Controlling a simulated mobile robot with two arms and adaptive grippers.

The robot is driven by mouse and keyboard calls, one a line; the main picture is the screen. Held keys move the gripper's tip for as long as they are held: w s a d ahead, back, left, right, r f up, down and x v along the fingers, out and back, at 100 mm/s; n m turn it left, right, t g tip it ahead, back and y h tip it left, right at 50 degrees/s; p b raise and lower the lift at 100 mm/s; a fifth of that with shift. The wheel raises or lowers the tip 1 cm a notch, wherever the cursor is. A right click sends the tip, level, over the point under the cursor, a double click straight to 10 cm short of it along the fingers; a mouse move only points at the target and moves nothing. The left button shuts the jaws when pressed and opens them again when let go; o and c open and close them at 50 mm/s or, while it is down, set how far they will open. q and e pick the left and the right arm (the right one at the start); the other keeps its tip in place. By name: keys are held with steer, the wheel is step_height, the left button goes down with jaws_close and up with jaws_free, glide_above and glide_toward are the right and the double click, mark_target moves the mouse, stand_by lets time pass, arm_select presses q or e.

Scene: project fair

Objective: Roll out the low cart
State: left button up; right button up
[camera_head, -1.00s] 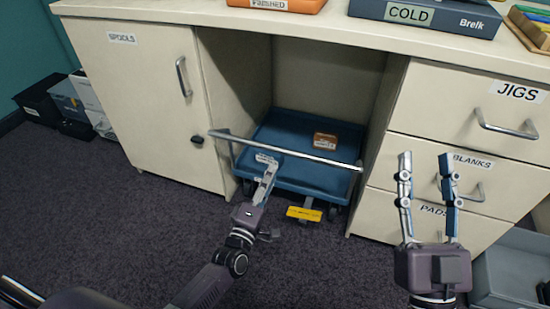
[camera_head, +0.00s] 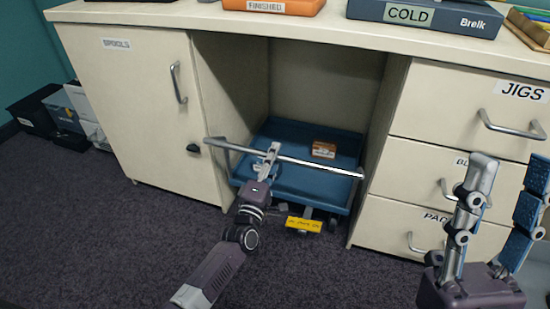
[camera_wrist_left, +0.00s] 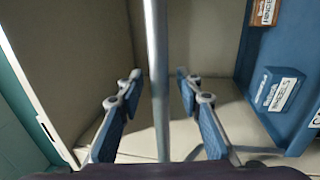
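The low cart (camera_head: 290,183) is a blue platform on casters, standing in the open bay under the worktop. Its grey handle bar (camera_head: 315,165) runs across the front and also shows upright in the left wrist view (camera_wrist_left: 158,70). My left gripper (camera_head: 270,151) is at the bar, left of its middle. In the left wrist view the bar passes between its two spread fingers (camera_wrist_left: 157,85), with a gap on each side. My right gripper (camera_head: 511,180) is open and empty before the right drawers.
A small brown box (camera_head: 324,149) lies on the cart. The spools cabinet (camera_head: 140,110) and the drawer unit (camera_head: 465,125) flank the bay closely. A black knob (camera_head: 193,148) sticks out beside the bar. Carpet (camera_head: 130,245) in front is clear, apart from my arm.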

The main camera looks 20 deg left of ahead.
arm_select(q)
steer(key=shift+w, duration=0.15)
jaws_close()
stand_by(0.4)
